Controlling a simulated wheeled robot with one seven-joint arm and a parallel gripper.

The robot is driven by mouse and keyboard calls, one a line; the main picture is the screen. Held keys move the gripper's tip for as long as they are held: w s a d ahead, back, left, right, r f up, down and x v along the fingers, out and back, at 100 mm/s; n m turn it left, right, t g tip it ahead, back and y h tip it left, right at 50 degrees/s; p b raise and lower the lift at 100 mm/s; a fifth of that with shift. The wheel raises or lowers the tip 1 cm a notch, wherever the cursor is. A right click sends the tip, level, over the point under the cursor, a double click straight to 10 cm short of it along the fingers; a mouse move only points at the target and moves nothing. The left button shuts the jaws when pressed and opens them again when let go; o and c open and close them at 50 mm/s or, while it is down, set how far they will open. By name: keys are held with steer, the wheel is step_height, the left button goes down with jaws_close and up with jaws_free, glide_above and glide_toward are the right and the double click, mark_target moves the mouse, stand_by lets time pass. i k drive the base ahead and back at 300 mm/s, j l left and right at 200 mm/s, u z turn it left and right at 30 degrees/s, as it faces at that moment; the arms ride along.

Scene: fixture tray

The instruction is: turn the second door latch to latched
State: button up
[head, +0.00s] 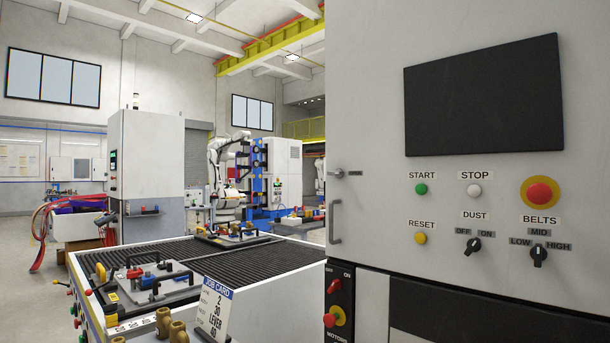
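A small metal latch (338,173) sits near the left edge of the big light-grey cabinet (365,120), with a tiny label beside it that is too small to read. Below it is a grey bar door handle (335,221). I see only this one latch clearly; I cannot tell whether it is the second one or whether it stands latched. My gripper is not in view.
The cabinet front carries a dark screen (483,96), buttons, a red emergency stop (539,192) and knobs. A ribbed-top workbench (180,255) with fixture trays and a job card (215,308) stands left. Another white robot arm (217,160) stands behind.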

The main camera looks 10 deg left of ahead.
mark_target(338, 173)
steer(key=i+j, duration=0.15)
steer(key=j, duration=0.25)
steer(key=i+j, duration=0.15)
steer(key=j, duration=0.3)
steer(key=i+j, duration=0.15)
steer(key=j, duration=0.25)
steer(key=i+j+u, duration=0.1)
steer(key=j, duration=0.3)
steer(key=i+j, duration=0.2)
steer(key=j, duration=0.2)
steer(key=i+j, duration=0.15)
steer(key=j, duration=0.3)
